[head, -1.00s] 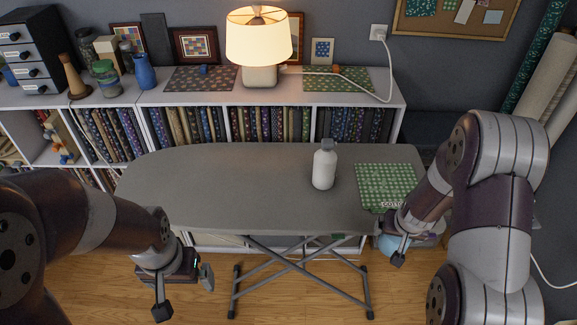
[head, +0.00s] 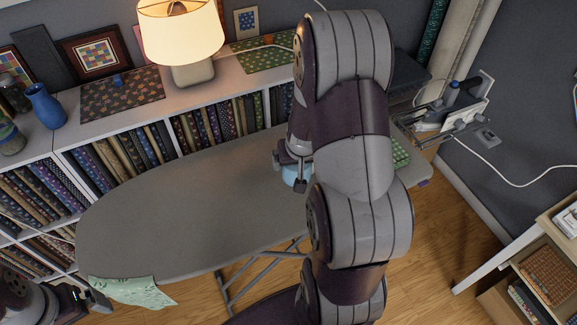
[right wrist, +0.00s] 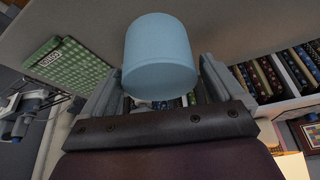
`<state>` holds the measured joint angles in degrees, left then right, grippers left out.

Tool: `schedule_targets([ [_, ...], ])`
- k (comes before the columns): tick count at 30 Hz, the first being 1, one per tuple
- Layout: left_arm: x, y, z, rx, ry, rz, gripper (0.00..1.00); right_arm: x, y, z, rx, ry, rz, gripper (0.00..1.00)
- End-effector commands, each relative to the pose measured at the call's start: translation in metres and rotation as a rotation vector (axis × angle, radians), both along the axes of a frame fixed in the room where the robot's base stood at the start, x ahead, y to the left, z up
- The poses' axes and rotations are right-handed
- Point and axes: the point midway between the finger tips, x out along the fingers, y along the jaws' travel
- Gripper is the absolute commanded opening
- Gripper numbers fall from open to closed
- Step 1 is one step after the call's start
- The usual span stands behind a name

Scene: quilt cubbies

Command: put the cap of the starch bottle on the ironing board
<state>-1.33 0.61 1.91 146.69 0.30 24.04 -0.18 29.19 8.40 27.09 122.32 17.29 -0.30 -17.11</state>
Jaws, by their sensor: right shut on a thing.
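My right gripper (head: 298,180) is shut on a light blue cylinder (right wrist: 160,58), which fills the space between its fingers in the right wrist view. The cylinder looks like a cap and partly shows in the head view (head: 295,175), over the right part of the grey ironing board (head: 170,210). I cannot tell whether it touches the board. The white starch bottle is hidden, probably behind my right arm. My left gripper (head: 95,298) is at the lower left, partly cut off, beside the board's left end; its jaw opening is unclear.
A green gingham pad (head: 400,152) lies on the board's right end, half behind my arm. A pale green cloth (head: 130,291) hangs at the board's front left. An iron (head: 450,98) stands on a holder at the right. A lamp (head: 180,35) stands on the shelf behind. The board's middle is clear.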

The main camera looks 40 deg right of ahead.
Motion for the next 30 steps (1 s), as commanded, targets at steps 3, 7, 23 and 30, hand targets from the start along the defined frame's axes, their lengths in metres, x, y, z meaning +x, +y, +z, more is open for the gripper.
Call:
schedule_targets([
  [3,0.0,0.0,0.013,0.0,0.0,0.0,1.0,0.009,0.016,-0.006,0.004,0.006,0.012,0.58],
  [7,0.0,0.0,0.025,0.0,-0.001,0.0,1.0,0.029,0.05,-0.03,0.002,0.008,0.014,0.58],
  [23,0.0,0.0,0.039,0.0,0.0,0.0,1.0,0.061,0.099,-0.106,0.0,0.002,0.005,0.58],
  [30,0.0,0.0,0.038,0.0,0.0,0.0,1.0,0.062,0.099,-0.11,0.0,0.0,0.004,0.58],
])
